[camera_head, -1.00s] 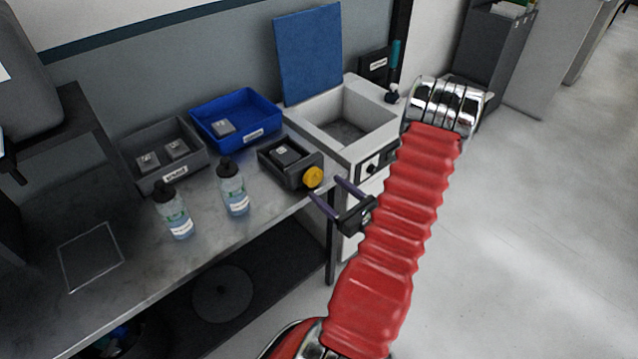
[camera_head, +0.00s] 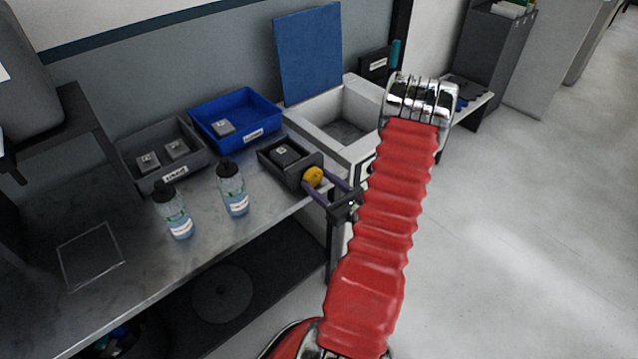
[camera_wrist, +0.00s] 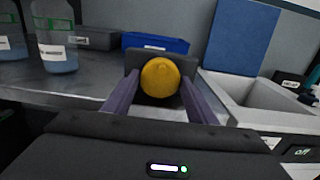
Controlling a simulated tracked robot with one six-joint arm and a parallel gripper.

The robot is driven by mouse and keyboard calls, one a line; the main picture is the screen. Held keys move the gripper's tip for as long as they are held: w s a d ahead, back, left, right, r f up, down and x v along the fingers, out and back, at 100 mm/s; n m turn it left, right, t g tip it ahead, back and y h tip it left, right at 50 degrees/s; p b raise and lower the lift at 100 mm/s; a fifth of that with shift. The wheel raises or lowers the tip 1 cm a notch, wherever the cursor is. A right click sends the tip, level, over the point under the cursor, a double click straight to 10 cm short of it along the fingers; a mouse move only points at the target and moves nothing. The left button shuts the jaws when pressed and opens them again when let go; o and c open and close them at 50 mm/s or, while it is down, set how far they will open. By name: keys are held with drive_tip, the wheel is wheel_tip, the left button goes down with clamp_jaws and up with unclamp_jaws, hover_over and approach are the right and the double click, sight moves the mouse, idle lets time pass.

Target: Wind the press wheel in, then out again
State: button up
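The press is a small dark box (camera_head: 275,160) at the table's front right edge, with a dark block (camera_head: 289,152) inside. Its yellow wheel (camera_head: 313,177) is on the side facing my gripper. In the wrist view the wheel (camera_wrist: 160,78) sits face-on, centred between the far ends of my fingers. My gripper (camera_head: 318,184) is open, with one purple finger on each side of the wheel. In the wrist view the gripper (camera_wrist: 160,96) shows its fingers spread. Whether the fingertips touch the wheel I cannot tell.
Two bottles (camera_head: 233,189) (camera_head: 174,212) stand left of the press. A blue bin (camera_head: 268,122) and a grey bin (camera_head: 140,181) with blocks in them stand behind. A white basin (camera_head: 307,131) is to the right, with a blue panel (camera_head: 308,55) behind it. Floor space at right is clear.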

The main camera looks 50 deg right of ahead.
drive_tip(key=c, duration=0.6)
drive_tip(key=shift+a, duration=0.1)
drive_tip(key=shift+m, duration=0.4)
drive_tip(key=m, duration=0.3)
drive_tip(key=shift+m, duration=2)
